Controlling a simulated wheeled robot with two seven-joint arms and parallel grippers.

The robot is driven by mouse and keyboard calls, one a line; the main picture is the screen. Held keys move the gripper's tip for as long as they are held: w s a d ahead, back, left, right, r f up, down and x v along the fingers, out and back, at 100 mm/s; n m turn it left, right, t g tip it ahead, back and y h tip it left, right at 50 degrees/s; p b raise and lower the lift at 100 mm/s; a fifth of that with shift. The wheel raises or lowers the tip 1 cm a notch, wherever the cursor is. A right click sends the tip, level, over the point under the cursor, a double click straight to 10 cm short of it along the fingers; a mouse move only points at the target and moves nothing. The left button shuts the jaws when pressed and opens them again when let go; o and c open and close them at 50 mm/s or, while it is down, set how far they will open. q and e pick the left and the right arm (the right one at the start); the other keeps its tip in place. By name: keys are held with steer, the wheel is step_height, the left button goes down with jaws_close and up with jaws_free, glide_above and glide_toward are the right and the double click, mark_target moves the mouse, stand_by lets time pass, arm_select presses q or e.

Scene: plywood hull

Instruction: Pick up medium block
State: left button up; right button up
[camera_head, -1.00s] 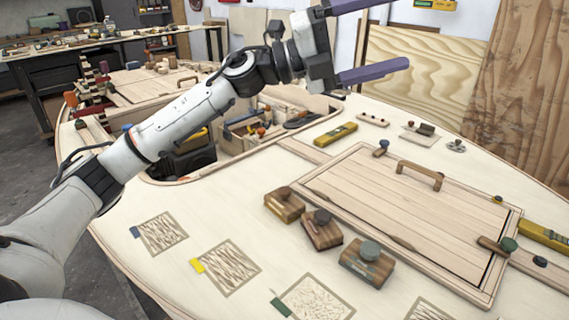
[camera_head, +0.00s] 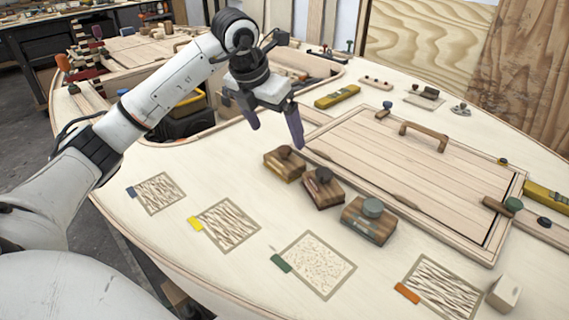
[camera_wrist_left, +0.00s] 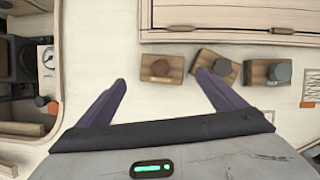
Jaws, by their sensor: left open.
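Nothing marks clearly which is the medium one. My left gripper (camera_head: 275,137) is open and empty, pointing down above and just behind the left block. In the left wrist view, the left block (camera_wrist_left: 161,69) shows between the fingertips, the middle block (camera_wrist_left: 211,66) by the right fingertip, and the right block (camera_wrist_left: 267,73) further right.
A framed hatch panel (camera_head: 400,170) with a handle (camera_head: 424,135) lies right behind the blocks. Several textured patches with coloured tags, such as the green-tagged one (camera_head: 314,265), lie in front. A pale cube (camera_head: 504,292) stands front right. An open compartment lies left.

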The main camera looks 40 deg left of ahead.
mark_target(285, 148)
arm_select(q)
steer(key=x, duration=0.8)
steer(key=shift+w+d+f, duration=0.2)
steer(key=shift+f, duration=0.15)
steer(key=c, duration=0.8)
steer(key=shift+c, duration=0.5)
steer(key=shift+r, duration=0.15)
steer(key=shift+r, duration=0.3)
step_height(285, 148, up, 9)
steer(key=shift+r+p, duration=0.15)
steer(key=shift+p, duration=0.15)
